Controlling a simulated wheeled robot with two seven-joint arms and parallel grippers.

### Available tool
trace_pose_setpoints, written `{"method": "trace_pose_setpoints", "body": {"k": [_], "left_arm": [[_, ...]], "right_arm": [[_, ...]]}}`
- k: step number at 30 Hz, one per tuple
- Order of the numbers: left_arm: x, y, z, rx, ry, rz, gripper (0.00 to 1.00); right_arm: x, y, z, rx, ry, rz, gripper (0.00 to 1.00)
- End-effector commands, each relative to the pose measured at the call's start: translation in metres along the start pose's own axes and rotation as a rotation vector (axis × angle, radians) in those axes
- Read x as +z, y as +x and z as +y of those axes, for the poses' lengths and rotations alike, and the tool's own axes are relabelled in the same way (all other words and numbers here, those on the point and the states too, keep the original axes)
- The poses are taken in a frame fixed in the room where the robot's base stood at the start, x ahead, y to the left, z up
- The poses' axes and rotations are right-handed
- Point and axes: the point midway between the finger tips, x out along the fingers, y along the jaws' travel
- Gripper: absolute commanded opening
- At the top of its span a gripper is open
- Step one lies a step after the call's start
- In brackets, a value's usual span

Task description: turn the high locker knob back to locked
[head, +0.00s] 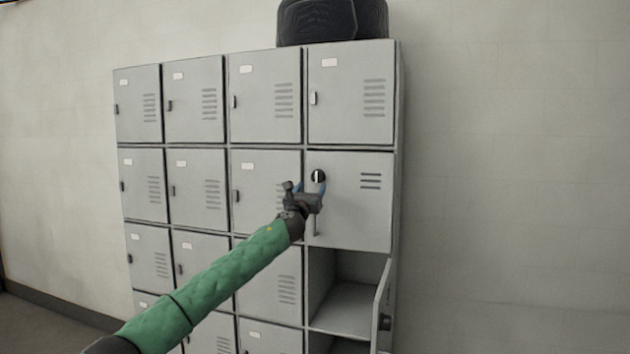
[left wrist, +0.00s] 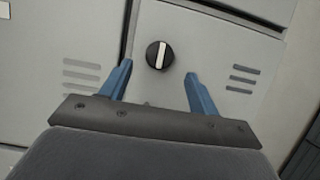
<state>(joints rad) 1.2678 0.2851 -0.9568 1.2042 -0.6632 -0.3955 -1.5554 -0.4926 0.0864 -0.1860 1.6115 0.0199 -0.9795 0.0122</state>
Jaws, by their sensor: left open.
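The high locker knob (head: 318,176) is a round black knob with a white bar, on a grey locker door (head: 352,215) in the right column, second row from the top. The white bar stands about upright in the head view. The knob also shows in the left wrist view (left wrist: 159,55), with the bar slightly tilted. My left gripper (head: 311,188) is just in front of and below the knob. Its blue fingers (left wrist: 157,85) are open, one on each side of the knob in the wrist view, apart from it. My right gripper is out of view.
Below this door an open compartment (head: 345,308) shows, with its door (head: 383,308) swung out to the right. A black rounded object (head: 332,20) sits on top of the lockers. Bare wall (head: 510,180) lies to the right.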

Motion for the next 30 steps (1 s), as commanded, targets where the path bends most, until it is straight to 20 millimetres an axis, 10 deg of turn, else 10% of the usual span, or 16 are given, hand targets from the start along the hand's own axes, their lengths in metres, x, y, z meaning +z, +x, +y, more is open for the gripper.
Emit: {"method": "trace_pose_setpoints", "body": {"k": [12, 25, 30], "left_arm": [[0.001, 0.047, 0.001, 0.002, -0.003, -0.001, 0.61], [0.000, 0.052, 0.000, 0.001, -0.002, 0.000, 0.61], [0.000, 0.052, 0.000, 0.001, -0.003, 0.000, 0.28]], "right_arm": [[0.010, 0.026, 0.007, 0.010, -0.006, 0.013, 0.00], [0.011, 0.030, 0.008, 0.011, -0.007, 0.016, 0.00], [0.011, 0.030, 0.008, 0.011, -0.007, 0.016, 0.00]]}}
